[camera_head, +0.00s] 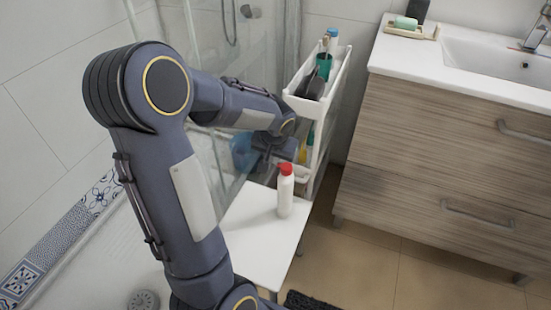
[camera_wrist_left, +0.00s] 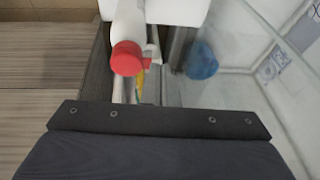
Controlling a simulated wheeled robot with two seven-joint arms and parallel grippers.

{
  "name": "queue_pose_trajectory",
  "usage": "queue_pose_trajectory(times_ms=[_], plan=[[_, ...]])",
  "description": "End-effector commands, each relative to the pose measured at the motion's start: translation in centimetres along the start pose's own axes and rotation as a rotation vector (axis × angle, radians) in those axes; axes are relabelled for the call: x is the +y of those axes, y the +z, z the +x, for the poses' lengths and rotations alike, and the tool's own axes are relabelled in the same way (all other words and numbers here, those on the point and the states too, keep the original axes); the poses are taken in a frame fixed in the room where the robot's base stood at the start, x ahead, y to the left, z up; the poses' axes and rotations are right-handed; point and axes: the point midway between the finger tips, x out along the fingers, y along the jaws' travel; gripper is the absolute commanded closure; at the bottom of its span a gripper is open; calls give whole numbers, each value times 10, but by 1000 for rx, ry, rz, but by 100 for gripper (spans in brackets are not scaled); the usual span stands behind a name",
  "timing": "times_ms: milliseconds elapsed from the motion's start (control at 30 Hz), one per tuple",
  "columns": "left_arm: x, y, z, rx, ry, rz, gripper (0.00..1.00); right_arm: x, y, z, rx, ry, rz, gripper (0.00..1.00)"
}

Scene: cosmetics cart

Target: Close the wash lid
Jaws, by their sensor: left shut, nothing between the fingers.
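The wash, a white bottle (camera_head: 285,196) with a red lid (camera_head: 286,169), stands upright on a small white table (camera_head: 255,235). The red lid (camera_wrist_left: 127,58) also shows in the left wrist view, with part of the white bottle (camera_wrist_left: 130,20) beyond it. A small red piece sticks out at the lid's right side; I cannot tell whether the lid is open or shut. My left gripper (camera_head: 277,158) is shut and empty, behind and close to the lid. I cannot tell whether it touches. Its fingertips are hard to make out. My right gripper is not in view.
A narrow white cart (camera_head: 340,75) with bottles and a teal cup (camera_head: 324,66) stands right behind the gripper. A blue object (camera_head: 243,152) is beside it, seen by the glass. A wooden vanity (camera_head: 440,150) stands to the right, with free floor in front.

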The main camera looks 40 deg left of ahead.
Motion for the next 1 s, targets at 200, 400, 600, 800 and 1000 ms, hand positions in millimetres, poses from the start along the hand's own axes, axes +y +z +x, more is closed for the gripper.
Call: queue_pose_trajectory(times_ms=[200,400,600,800,1000], plan=[[0,0,-1,0,0,0,100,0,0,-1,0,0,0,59],[6,-1,-5,0,0,1,100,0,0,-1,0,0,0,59],[13,-2,-9,0,0,1,100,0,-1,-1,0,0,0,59],[11,-8,-22,1,0,0,100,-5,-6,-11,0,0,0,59],[2,-26,-59,4,0,0,100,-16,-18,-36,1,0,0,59]])
